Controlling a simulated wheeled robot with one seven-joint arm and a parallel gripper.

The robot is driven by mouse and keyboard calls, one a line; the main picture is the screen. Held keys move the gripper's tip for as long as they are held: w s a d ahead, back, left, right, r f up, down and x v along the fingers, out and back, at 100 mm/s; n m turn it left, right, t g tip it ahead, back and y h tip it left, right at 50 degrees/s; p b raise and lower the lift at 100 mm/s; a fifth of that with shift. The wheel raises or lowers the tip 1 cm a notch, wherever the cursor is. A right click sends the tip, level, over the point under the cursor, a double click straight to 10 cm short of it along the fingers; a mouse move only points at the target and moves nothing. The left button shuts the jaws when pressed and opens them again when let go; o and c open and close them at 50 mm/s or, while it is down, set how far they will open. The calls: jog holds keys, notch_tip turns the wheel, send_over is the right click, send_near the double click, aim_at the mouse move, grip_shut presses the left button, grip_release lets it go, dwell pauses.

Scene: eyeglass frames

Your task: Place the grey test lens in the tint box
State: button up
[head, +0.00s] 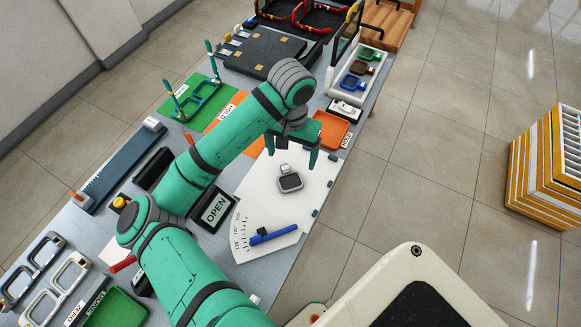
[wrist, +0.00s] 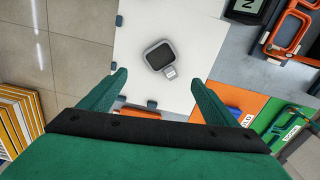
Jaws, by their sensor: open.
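The grey test lens (head: 290,181), a dark rounded square in a light grey rim with a small tab, lies on the white board (head: 262,190). It also shows in the wrist view (wrist: 159,56), ahead of my fingertips. My gripper (head: 292,153) is open and empty above the board. In the wrist view its two fingers (wrist: 158,84) are spread wide, with the lens apart from them. The tint box (head: 334,90) is a white-rimmed tray at the upper right, holding brown, green and blue lenses. The wrist view does not show it.
An orange tray (head: 331,130) lies between the board and the tint box. A blue pen-like tool (head: 272,235) lies on the board's angle scale. An OPEN sign (head: 216,210) stands left of the board. A green mat (head: 199,106) with a teal frame is farther left.

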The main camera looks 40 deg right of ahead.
jog(key=n, duration=0.8)
send_over(290, 180)
jog(key=f, duration=0.7)
jog(key=shift+w, duration=0.35)
jog(key=f, duration=0.4)
jog(key=shift+s+f, duration=0.3)
jog(key=shift+s, duration=0.1)
jog(key=shift+f, duration=0.3)
jog(key=shift+w, duration=0.1)
